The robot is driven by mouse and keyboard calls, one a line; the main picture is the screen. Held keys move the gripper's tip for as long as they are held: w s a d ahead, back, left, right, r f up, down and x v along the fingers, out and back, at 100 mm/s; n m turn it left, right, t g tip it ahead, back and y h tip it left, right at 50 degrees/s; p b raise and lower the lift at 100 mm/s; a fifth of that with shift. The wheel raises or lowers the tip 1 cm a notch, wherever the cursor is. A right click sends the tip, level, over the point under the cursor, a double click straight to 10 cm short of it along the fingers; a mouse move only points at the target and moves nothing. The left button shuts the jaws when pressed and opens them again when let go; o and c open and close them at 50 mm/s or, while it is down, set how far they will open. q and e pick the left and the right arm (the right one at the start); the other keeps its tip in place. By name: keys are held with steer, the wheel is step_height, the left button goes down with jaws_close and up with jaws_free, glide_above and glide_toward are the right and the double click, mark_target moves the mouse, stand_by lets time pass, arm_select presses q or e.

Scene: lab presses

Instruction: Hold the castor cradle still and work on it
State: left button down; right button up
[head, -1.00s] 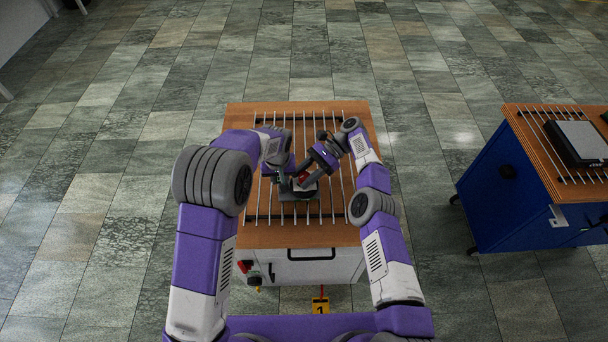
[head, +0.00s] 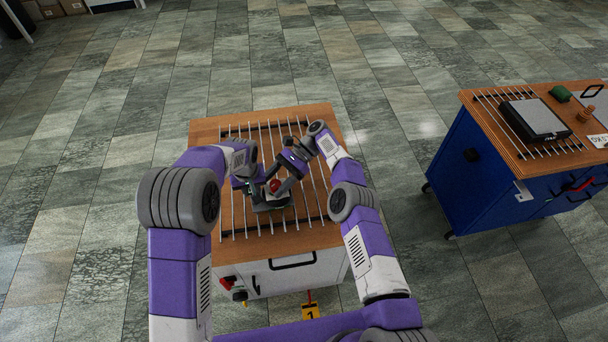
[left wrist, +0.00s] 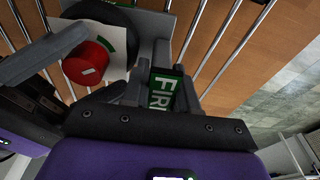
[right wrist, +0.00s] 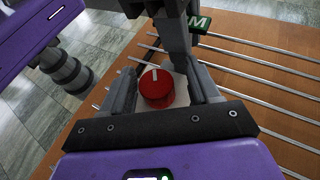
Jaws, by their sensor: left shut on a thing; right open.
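The castor cradle (head: 268,204) is a dark grey piece on the rods of the wooden-topped bench. It carries a red knob (head: 274,186) with a pale line on its face, over a white plate with a green arc (left wrist: 107,40). A green tab with white letters (left wrist: 162,88) shows in the left wrist view. My left gripper (left wrist: 170,85) is shut on this tab. My right gripper (right wrist: 163,85) is open, its fingers on either side of the red knob in the right wrist view. I cannot tell whether they touch it. Gripper and arm hide part of the cradle.
Metal rods (head: 310,190) run across the bench top (head: 205,130), with bare wood around them. A blue cabinet (head: 480,165) at the right bears a grey-and-black device (head: 535,118) and a green object (head: 560,93). Tiled floor lies clear between them.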

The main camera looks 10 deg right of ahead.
steer(key=shift+s+d+m+t+y, duration=0.15)
steer(key=shift+m+t+y, duration=0.35)
steer(key=shift+m+t, duration=0.4)
steer(key=shift+m+t, duration=0.4)
steer(key=shift+t, duration=0.1)
steer(key=m+t+y, duration=0.1)
steer(key=m+t, duration=0.4)
steer(key=shift+s+t, duration=0.1)
steer(key=shift+t, duration=0.3)
steer(key=v, duration=1.1)
steer(key=shift+s+d+r, duration=0.2)
steer(key=shift+d, duration=0.1)
steer(key=s+a+m+t+h, duration=0.2)
steer(key=s+m+t+h, duration=0.2)
steer(key=s+m+t, duration=0.35)
steer(key=shift+t, duration=0.25)
steer(key=x, duration=1.2)
steer(key=shift+w+r, duration=0.15)
steer(key=shift+r, duration=0.25)
